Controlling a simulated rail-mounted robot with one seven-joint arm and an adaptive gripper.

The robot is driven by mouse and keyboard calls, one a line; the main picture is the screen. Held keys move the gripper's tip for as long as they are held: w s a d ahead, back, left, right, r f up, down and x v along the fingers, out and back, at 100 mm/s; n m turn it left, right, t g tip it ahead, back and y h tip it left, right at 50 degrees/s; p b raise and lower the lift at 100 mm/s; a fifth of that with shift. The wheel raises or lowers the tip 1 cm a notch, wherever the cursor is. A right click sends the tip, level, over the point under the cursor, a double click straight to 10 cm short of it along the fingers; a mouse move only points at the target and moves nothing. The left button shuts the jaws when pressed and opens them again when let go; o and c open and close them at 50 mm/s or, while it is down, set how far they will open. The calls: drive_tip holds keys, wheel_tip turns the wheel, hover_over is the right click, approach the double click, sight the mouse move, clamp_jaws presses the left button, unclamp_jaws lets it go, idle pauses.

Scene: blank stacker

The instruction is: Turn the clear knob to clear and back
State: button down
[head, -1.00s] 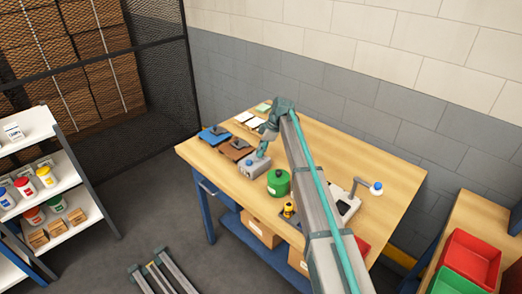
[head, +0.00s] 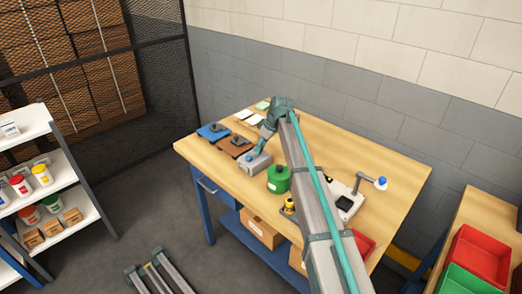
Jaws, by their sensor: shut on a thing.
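A small grey box (head: 257,166) with a blue spot (head: 249,157) on top stands on the wooden workbench. My gripper (head: 259,151) points down onto the top of this box, just right of the blue spot. It is shut on what I take to be the clear knob. The knob itself is hidden by the fingers at this size, and its turn position cannot be read.
Blue (head: 213,132) and brown (head: 235,147) plates with dark handles lie left of the box. A white device (head: 345,203) with a crank is further right. A white shelf (head: 62,186) stands left.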

drive_tip(key=m+t+b, duration=0.1)
drive_tip(key=m, duration=0.1)
drive_tip(key=m+h+b, duration=0.1)
drive_tip(key=m, duration=0.2)
drive_tip(key=shift+s+a+f+m+t, duration=0.1)
drive_tip(key=shift+s+a+m+t, duration=0.1)
drive_tip(key=shift+m+t, duration=0.15)
drive_tip(key=m+h, duration=0.1)
drive_tip(key=m, duration=0.2)
drive_tip(key=m+t+h+b, duration=0.1)
drive_tip(key=m, duration=0.2)
drive_tip(key=shift+a, duration=0.1)
drive_tip(key=shift+m+h, duration=0.25)
drive_tip(key=shift+h, duration=0.05)
drive_tip(key=c, duration=0.9)
unclamp_jaws()
drive_tip(key=v, duration=1.2)
